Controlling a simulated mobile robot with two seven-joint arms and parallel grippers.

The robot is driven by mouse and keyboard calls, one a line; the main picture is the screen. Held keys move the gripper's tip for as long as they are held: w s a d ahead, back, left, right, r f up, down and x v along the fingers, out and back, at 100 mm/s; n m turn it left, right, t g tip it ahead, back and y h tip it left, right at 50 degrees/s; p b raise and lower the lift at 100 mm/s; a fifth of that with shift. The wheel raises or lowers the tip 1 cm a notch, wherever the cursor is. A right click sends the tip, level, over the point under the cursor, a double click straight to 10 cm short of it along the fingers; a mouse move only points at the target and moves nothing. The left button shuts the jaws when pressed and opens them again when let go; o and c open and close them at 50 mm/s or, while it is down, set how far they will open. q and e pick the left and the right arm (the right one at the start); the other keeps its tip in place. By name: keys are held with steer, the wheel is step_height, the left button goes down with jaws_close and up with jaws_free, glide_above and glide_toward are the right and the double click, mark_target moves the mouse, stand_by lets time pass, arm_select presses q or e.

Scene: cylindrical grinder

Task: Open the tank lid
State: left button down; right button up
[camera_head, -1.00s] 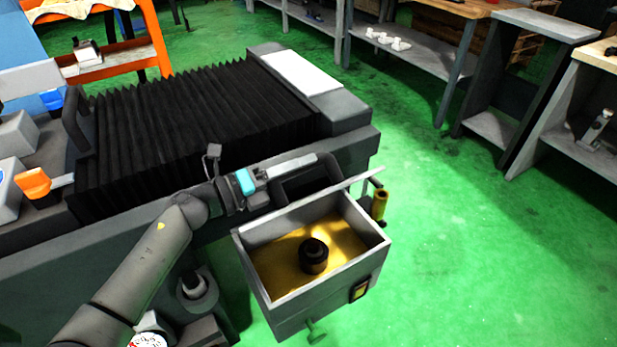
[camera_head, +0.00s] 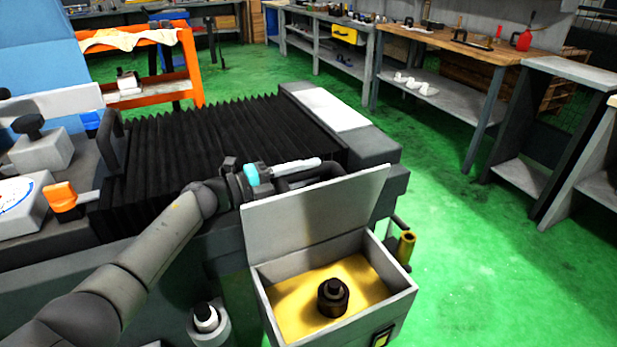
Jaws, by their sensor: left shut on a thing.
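The grey tank (camera_head: 409,284) stands at the side of the machine. Its top is open, showing a yellow interior with a dark round part (camera_head: 333,296) in it. The tank lid (camera_head: 318,217) is raised along the tank's machine side, with its plain inner face toward me. My left gripper (camera_head: 303,168) is at the lid's upper edge, shut on the lid; a dark handle (camera_head: 320,178) shows there. The exact contact is partly hidden behind the lid. My right gripper is not in view.
The machine's black bellows (camera_head: 215,145) and grey end block (camera_head: 375,143) lie behind the lid. A yellow cylinder (camera_head: 406,244) stands at the tank's right. Green floor (camera_head: 470,255) is free to the right. Workbenches (camera_head: 450,40) and an orange cart (camera_head: 190,62) stand farther back.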

arm_select(q)
steer(key=shift+w+r, duration=0.1)
steer(key=shift+r, duration=0.05)
steer(key=c, duration=0.6)
jaws_free()
steer(key=shift+a, duration=0.1)
steer(key=shift+a, duration=0.25)
steer(key=p+v, duration=0.2)
steer(key=v, duration=1.1)
steer(key=shift+s+a+p, duration=0.25)
steer(key=shift+a+p, duration=0.05)
steer(key=shift+s+a, duration=0.15)
steer(key=shift+a, duration=0.3)
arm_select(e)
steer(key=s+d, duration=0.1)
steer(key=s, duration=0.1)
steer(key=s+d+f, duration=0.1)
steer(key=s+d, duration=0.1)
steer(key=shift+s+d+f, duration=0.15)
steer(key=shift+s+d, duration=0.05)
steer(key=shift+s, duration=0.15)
